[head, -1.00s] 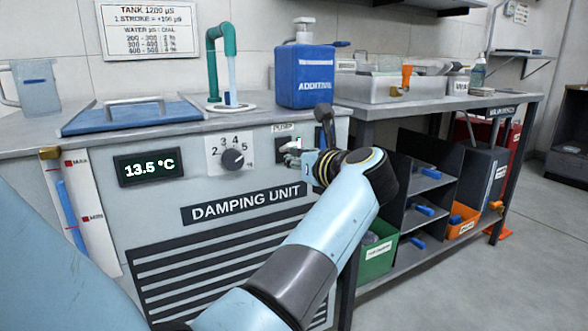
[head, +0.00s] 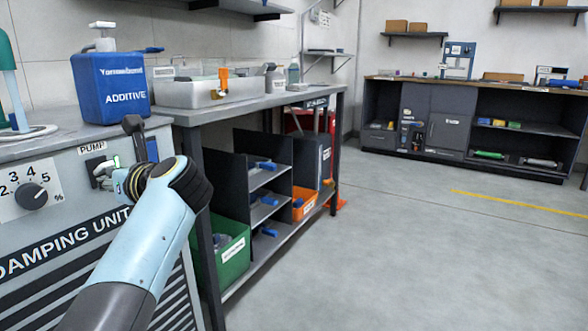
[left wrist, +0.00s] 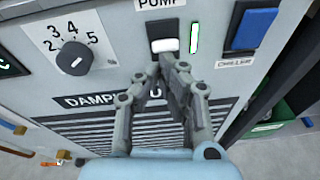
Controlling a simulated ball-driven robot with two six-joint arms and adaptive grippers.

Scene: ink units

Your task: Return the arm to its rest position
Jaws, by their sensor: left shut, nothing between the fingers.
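My left arm reaches in from the bottom left of the head view. Its gripper (head: 106,177) is small there, at the front of the damping unit (head: 70,262), just by the pump switch (head: 96,164). In the left wrist view the fingers (left wrist: 168,62) are shut and empty. Their tips are close to the white pump rocker (left wrist: 163,45); whether they touch it I cannot tell. A green light (left wrist: 194,38) is lit beside the rocker. My right gripper is not in view.
A dial (head: 32,190) is left of the switch. A blue additive container (head: 110,88) stands on the unit. A bench (head: 240,104) with a shelf and bins stands right of it. Open floor (head: 400,240) extends right, to a dark cabinet (head: 430,115).

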